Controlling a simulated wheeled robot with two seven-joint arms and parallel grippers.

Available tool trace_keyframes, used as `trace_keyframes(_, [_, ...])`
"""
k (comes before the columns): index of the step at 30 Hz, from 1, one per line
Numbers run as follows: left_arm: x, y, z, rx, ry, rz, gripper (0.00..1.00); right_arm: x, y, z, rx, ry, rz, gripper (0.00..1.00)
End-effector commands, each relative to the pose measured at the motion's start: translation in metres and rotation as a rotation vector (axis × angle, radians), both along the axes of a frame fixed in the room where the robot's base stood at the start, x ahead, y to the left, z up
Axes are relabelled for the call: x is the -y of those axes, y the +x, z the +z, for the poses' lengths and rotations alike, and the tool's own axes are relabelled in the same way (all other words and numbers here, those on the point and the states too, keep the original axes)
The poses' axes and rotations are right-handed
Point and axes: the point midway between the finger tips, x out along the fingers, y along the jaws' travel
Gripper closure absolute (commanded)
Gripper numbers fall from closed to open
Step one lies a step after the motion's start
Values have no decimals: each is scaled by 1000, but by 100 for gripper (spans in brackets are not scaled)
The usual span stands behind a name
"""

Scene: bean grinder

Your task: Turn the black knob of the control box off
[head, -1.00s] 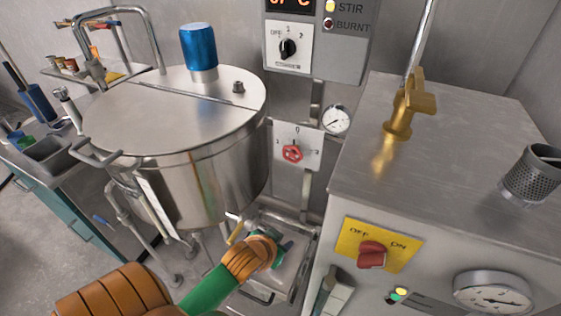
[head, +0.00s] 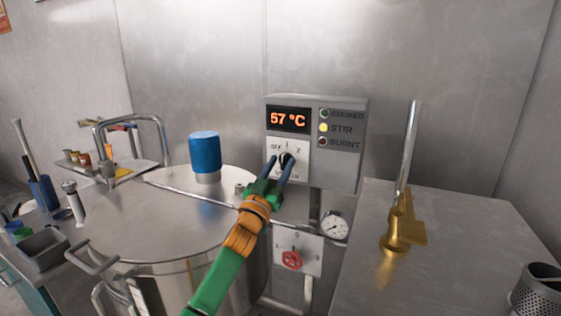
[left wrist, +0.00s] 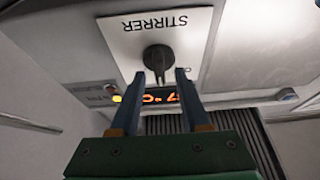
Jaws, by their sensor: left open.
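In the left wrist view the black knob (left wrist: 158,58) sits on the STIRRER plate (left wrist: 180,30), just beyond and between the open fingertips (left wrist: 164,74). I cannot tell whether they touch it. My right gripper is not in view.
A large steel pot (head: 150,225) with a blue motor (head: 205,155) on its lid stands at left. A red valve knob (head: 291,260) and a gauge (head: 335,227) are below the box. A brass tap (head: 403,228) stands on the metal cabinet (head: 460,240) at right.

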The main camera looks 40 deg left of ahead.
Motion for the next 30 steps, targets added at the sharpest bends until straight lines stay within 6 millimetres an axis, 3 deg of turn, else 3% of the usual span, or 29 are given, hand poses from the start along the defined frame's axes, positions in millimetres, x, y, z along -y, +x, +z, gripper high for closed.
trace_keyframes(9, [-1, 4, 0, -2, 0, 0, 54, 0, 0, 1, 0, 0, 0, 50])
trace_keyframes(15, [-1, 4, 1, -2, 0, 0, 100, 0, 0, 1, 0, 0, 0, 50])
trace_keyframes(30, [0, 4, 0, 19, -86, -1, 100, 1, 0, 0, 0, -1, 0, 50])
